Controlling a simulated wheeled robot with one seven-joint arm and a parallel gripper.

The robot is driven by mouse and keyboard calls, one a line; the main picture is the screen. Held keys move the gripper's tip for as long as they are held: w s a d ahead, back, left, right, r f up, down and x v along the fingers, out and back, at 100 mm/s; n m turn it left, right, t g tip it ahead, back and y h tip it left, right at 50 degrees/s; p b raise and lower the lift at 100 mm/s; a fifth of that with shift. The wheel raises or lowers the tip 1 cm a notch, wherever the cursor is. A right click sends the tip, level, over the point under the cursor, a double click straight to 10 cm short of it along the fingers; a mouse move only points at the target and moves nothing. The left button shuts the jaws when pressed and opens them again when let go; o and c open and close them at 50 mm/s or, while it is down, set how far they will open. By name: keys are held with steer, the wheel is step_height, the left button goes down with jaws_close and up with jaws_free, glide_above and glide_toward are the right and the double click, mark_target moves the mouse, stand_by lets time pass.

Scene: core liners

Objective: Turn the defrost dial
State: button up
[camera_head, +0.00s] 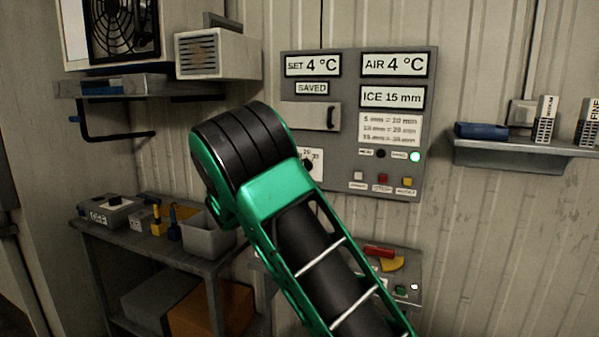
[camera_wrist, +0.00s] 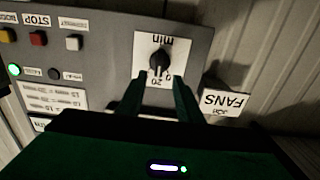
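The defrost dial is a black knob on a white plate marked "min" and "20". In the wrist view the dial (camera_wrist: 159,62) is upper centre, seen upside down. In the head view the dial (camera_head: 308,164) shows just past the edge of my green and black arm, which hides part of its plate. My gripper (camera_wrist: 159,77) shows as two dark green fingers spread apart, their tips just below the knob in the wrist view, one towards each side. I cannot tell whether they touch it. In the head view my arm hides the gripper. The dial's exact setting is unclear.
The grey control panel (camera_head: 430,160) reads SET 4 °C, AIR 4 °C, SAVED and ICE 15 mm, with a minutes chart, a lit green lamp (camera_head: 415,156) and three buttons. A FANS label (camera_wrist: 226,102) is beside the dial. A shelf (camera_head: 520,148) is at right, a bench (camera_head: 160,247) at left.

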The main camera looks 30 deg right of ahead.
steer(key=x, duration=0.7)
steer(key=shift+w+d, duration=0.1)
steer(key=shift+d, duration=0.05)
jaws_close()
